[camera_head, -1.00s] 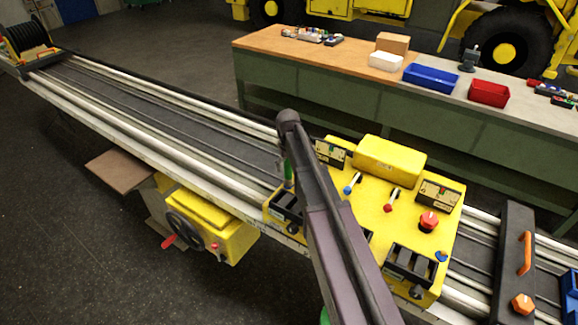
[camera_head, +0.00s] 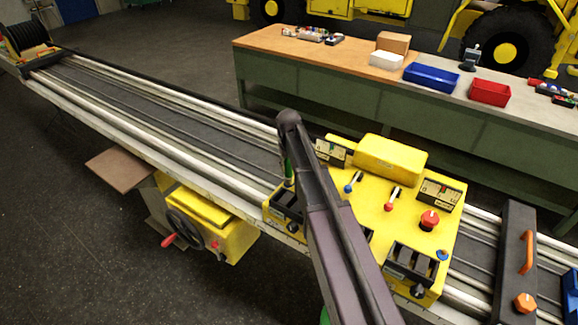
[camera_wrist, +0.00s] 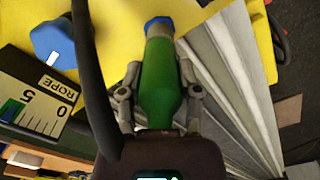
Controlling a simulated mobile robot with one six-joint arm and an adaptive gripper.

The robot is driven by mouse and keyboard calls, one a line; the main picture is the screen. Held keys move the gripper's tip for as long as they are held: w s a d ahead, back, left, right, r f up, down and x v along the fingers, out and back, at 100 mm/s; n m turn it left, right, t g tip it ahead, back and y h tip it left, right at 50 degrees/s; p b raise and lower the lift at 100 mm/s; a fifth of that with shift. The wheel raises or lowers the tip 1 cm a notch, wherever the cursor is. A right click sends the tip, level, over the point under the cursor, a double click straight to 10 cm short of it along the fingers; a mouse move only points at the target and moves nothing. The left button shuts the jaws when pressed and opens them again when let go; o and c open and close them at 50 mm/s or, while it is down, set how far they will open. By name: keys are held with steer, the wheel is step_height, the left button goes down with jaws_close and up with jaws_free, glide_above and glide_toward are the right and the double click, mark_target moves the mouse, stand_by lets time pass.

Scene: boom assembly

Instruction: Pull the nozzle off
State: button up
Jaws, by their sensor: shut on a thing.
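The nozzle is most likely the green tapered piece (camera_wrist: 160,75) with a blue collar (camera_wrist: 158,25) at its far end, in the middle of the wrist view. My gripper (camera_wrist: 159,88) is shut on it, one finger on each side of the green body. In the head view a thin green piece (camera_head: 288,168) stands upright at the left edge of the yellow carriage (camera_head: 385,215), partly behind my arm. My fingers are hidden there. I cannot tell whether the blue collar is seated or loose.
The carriage carries levers, a red knob (camera_head: 429,219) and gauges. A blue knob (camera_wrist: 60,45) and a rope gauge (camera_wrist: 35,100) lie left of my gripper in the wrist view. Long boom rails (camera_head: 160,110) run to the far left. A bench (camera_head: 330,60) with bins stands behind.

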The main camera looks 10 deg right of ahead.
jaws_close()
steer(key=shift+r+p, duration=0.25)
steer(key=shift+p, duration=0.05)
steer(key=shift+r+p, duration=0.35)
steer(key=shift+r, duration=0.05)
steer(key=shift+r, duration=0.2)
steer(key=shift+r+p, duration=1.4)
steer(key=shift+p, duration=0.2)
steer(key=shift+r, duration=0.15)
